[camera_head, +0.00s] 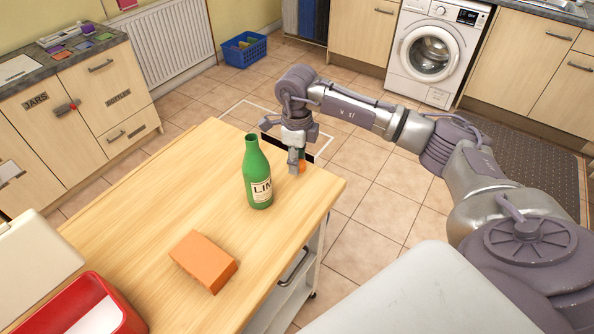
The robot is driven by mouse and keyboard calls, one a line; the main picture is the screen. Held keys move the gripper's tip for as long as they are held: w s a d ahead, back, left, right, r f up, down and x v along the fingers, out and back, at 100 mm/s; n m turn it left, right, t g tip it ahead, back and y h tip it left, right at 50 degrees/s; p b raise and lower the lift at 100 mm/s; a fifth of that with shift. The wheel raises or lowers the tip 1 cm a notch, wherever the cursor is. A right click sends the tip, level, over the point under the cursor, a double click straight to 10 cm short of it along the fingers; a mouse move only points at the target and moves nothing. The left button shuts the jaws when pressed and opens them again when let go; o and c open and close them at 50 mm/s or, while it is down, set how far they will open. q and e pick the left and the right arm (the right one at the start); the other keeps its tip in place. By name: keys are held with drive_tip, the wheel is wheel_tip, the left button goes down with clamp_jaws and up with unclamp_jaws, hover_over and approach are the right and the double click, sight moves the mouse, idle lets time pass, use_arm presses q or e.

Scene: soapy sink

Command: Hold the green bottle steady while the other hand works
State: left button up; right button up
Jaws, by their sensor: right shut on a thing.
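The green bottle (258,175) stands upright on the wooden table top, near its far right edge, with a pale label facing me. My right gripper (297,164) points down just right of and behind the bottle, apart from it in the picture. It is shut on a small orange thing (302,168), mostly hidden by the fingers, at the table's far right corner. I cannot tell whether that thing touches the table. My left gripper is not in view.
An orange block (203,260) lies on the table (150,215) in front of the bottle. A red container (85,304) and a cream-coloured box (35,255) are at the left. The table between the bottle and these is clear. Cabinets and a washing machine (432,50) stand beyond the tiled floor.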

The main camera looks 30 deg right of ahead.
drive_tip(key=s+d+r+b, duration=0.2)
drive_tip(key=s+d+r, duration=0.2)
drive_tip(key=s+r, duration=0.3)
drive_tip(key=s, duration=0.4)
drive_tip(key=shift+d, duration=0.15)
